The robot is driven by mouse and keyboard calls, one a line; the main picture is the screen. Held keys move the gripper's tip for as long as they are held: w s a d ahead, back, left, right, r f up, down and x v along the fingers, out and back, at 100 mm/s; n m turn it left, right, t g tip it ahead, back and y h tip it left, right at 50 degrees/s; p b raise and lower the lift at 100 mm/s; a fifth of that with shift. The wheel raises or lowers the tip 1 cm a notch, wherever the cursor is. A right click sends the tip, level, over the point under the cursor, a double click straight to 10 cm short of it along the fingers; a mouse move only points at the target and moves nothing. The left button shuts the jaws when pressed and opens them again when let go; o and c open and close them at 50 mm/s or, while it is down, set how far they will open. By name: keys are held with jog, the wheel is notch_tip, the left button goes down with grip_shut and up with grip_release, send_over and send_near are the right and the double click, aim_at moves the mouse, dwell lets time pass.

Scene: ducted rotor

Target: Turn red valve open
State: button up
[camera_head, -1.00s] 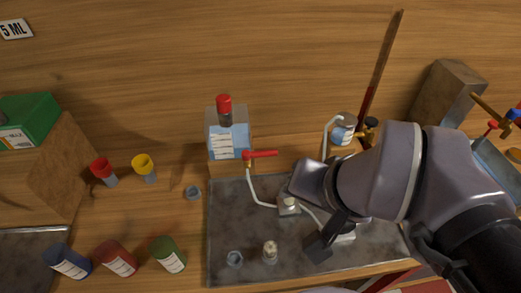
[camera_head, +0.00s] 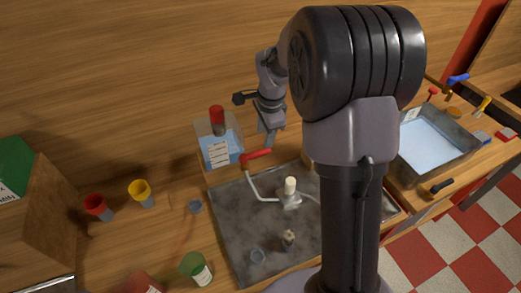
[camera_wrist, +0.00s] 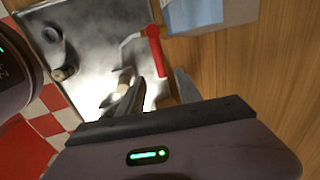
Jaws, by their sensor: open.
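The red valve (camera_head: 256,158) has a lever handle and sits beside the clear tank of blue liquid (camera_head: 219,149). A pale bent tube runs down from it over the grey tray (camera_head: 228,215). In the wrist view the red lever (camera_wrist: 157,50) lies ahead of my gripper (camera_wrist: 158,78), its free end lined up with the gap between the two fingers. The fingers are apart and nothing is held. In the head view my gripper (camera_head: 269,140) points down just above and right of the lever. Whether a finger touches the lever I cannot tell.
A red-capped bottle (camera_head: 217,121) stands at the tank. Red and yellow funnels (camera_head: 140,193) stand to the left. Small fittings stand on the tray. A metal basin of liquid (camera_head: 436,143) is at the right. My arm hides part of the bench.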

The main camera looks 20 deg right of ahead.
aim_at(262, 151)
jog(key=f, duration=0.2)
jog(key=w+f+b, duration=0.1)
jog(key=f, duration=0.2)
jog(key=f+b, duration=0.1)
jog(key=f, duration=0.2)
jog(key=shift+w+f, duration=0.1)
jog(key=shift+w, duration=0.25)
grip_shut()
dwell(0.9)
